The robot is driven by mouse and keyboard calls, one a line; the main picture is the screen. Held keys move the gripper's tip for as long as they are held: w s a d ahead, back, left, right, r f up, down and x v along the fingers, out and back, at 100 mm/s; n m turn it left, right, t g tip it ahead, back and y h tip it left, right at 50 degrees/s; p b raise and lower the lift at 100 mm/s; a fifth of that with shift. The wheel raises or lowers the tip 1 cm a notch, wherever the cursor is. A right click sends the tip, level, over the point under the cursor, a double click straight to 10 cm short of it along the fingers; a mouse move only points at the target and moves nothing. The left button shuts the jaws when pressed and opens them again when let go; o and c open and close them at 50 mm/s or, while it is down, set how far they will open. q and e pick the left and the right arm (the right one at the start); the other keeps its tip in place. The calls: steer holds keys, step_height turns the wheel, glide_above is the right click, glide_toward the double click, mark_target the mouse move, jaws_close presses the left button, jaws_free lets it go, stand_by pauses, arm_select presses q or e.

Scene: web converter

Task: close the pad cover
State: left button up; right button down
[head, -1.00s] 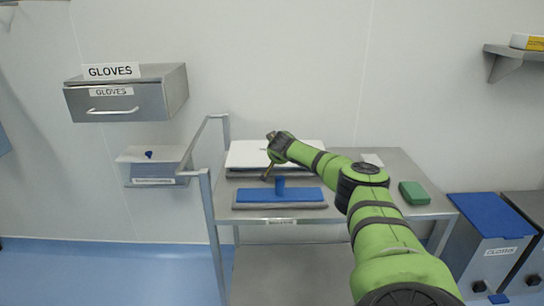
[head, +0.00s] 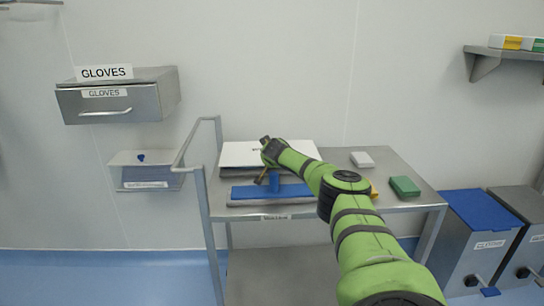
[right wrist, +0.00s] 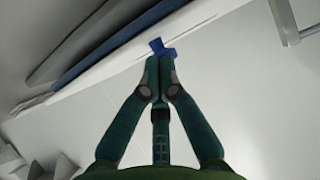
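A flat white panel (head: 238,152), possibly the pad cover, lies on a dark base at the back left of the metal cart. Contact cannot be told. My left gripper is out of view.
The cart (head: 400,205) has a rail (head: 199,145) on its left and carries a white block (head: 362,159) and a green block (head: 404,187). A glove drawer (head: 120,100) and a box with a blue knob (head: 145,172) hang left.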

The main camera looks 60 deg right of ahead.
steer(key=shift+s+f, duration=0.15)
steer(key=shift+f, duration=0.2)
steer(key=shift+s+a, duration=0.15)
steer(key=shift+a, duration=0.1)
steer(key=shift+s+a+r, duration=0.15)
steer(key=shift+r, duration=0.05)
steer(key=v, duration=1.1)
steer(key=shift+r, duration=0.45)
